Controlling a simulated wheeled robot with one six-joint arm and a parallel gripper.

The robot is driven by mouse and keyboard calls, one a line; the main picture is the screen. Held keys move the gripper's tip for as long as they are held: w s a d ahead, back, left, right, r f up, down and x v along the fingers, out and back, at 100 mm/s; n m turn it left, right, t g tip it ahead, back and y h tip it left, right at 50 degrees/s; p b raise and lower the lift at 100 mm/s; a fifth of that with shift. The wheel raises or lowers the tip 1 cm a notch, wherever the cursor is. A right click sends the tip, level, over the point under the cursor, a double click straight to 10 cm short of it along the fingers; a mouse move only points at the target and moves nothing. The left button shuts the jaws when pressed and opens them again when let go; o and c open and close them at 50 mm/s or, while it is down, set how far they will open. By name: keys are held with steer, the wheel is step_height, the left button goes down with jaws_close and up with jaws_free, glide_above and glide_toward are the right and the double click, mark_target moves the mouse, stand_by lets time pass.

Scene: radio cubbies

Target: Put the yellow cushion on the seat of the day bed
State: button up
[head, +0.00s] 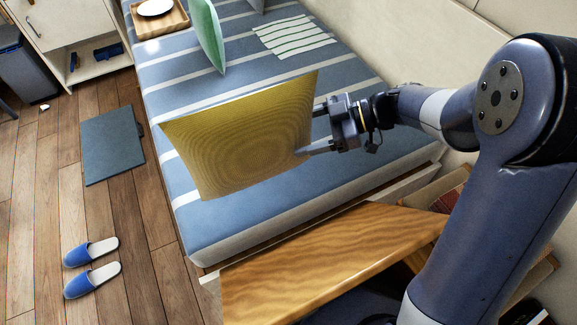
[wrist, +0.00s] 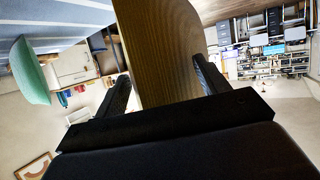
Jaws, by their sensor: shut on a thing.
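The yellow cushion (head: 245,140) is held by its right edge in my gripper (head: 318,128), in the head view. It is tilted up, in front of the near part of the day bed (head: 215,235), whose seat is blue with white stripes. Whether its lower edge touches the seat cannot be told. In the wrist view, the yellow cushion (wrist: 168,50) stands between the two dark fingers of my gripper (wrist: 160,85). The part of the seat behind the cushion is hidden.
A green cushion (head: 208,35), a striped cloth (head: 293,37) and a wooden tray with a plate (head: 158,15) are farther back on the bed. A wooden tabletop (head: 320,255) lies near the bed's front end. Blue slippers (head: 92,265) and a grey mat (head: 112,145) are on the floor.

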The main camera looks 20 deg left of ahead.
step_height(320, 180, down, 8)
steer(key=b, duration=0.4)
steer(key=shift+f, duration=0.25)
steer(key=o, duration=1.3)
steer(key=shift+o, duration=0.2)
steer(key=shift+r, duration=0.1)
steer(key=p+v, duration=0.5)
steer(key=v, duration=0.7)
steer(key=shift+p, duration=0.35)
steer(key=shift+s, duration=0.1)
